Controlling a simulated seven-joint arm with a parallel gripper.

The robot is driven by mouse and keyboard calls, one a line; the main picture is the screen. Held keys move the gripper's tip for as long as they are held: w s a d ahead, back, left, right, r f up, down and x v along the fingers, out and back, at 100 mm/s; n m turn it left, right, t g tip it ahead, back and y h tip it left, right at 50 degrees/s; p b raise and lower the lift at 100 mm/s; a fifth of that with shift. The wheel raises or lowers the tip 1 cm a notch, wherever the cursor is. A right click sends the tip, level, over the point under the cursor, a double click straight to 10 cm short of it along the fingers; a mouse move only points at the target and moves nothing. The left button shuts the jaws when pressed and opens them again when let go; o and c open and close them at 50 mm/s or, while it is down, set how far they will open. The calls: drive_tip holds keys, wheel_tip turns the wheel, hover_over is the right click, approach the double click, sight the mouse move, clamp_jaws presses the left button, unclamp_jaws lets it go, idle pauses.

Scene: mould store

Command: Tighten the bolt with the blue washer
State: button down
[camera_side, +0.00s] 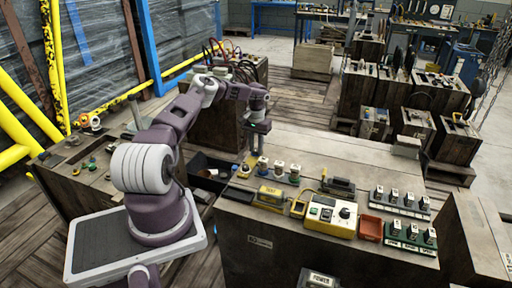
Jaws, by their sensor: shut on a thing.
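My gripper (255,148) points down over the left part of the wooden bench top (345,155). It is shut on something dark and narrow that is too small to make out. A row of short bolt-like posts with coloured bases, one of them here (279,169), stands just below and to the right of my gripper. I cannot tell whether the held thing touches a post.
A dark open bin (208,170) lies left of the bench. The back right of the bench is mostly clear.

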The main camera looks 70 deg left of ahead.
sight(256, 149)
drive_tip(key=shift+w+r+m, duration=0.1)
drive_tip(key=shift+r+m, duration=0.05)
drive_tip(key=shift+m, duration=0.25)
drive_tip(key=c, duration=1.2)
unclamp_jaws()
drive_tip(key=shift+o, duration=0.2)
wheel_tip(256, 149, up, 7)
